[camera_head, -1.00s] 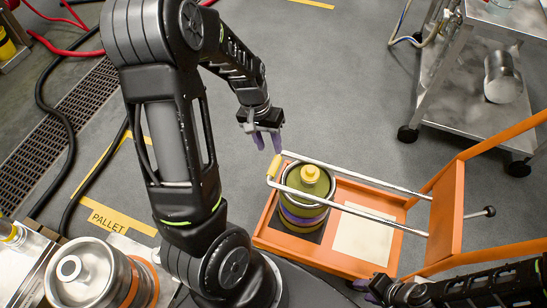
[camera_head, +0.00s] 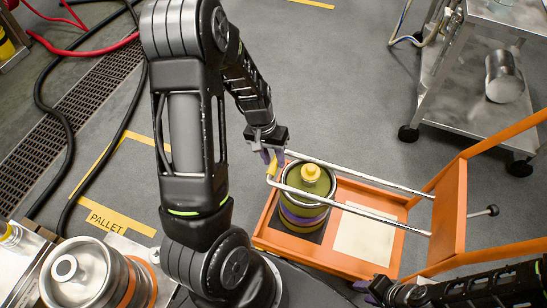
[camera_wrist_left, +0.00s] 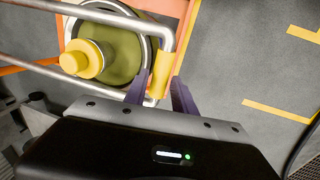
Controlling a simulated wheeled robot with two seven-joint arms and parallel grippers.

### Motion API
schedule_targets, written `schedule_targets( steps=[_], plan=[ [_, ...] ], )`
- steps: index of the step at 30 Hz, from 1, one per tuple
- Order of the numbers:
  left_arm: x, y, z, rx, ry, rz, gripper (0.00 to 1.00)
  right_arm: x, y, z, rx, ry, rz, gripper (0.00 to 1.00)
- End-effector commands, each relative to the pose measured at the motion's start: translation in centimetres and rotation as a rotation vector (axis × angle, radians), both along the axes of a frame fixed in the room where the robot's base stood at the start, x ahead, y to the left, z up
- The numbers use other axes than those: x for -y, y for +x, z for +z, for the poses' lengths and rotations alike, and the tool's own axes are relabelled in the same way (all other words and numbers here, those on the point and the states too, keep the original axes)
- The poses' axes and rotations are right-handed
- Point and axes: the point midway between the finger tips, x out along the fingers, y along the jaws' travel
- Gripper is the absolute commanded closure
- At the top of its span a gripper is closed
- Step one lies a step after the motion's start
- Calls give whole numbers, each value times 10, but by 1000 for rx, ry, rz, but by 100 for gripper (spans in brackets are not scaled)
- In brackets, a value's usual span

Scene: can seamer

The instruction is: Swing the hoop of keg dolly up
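The orange keg dolly (camera_head: 312,254) stands on the floor at the lower centre of the head view. Its steel hoop (camera_head: 352,208) lies low, reaching left around the green keg (camera_head: 296,212). The hoop's end bar carries a yellow grip (camera_head: 274,167), also in the left wrist view (camera_wrist_left: 161,74). My left gripper (camera_head: 271,157) is at the yellow grip; its purple fingers (camera_wrist_left: 160,95) are apart, with the grip between or just beyond their tips. Contact cannot be told. My right gripper (camera_head: 366,291) is low at the dolly's near edge, partly cut off by my arm.
A steel cart (camera_head: 470,100) with a metal can (camera_head: 503,76) stands at the upper right. A steel keg (camera_head: 90,275) is at the lower left. Hoses and a drain grate (camera_head: 62,140) lie at the left. The floor beyond the dolly is clear.

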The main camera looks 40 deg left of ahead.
Motion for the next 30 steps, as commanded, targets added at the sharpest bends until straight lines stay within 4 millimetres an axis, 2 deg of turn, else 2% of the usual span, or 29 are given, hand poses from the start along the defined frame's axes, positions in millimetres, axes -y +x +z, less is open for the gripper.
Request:
schedule_targets(
  steps=[1,11,30],
  plan=[
    [0,0,0,0,0,0,74,0,0,0,0,0,0,64],
    [0,0,0,0,0,0,100,0,0,0,0,0,0,64],
    [0,0,0,0,0,0,100,0,0,0,0,0,0,64]
  ],
)
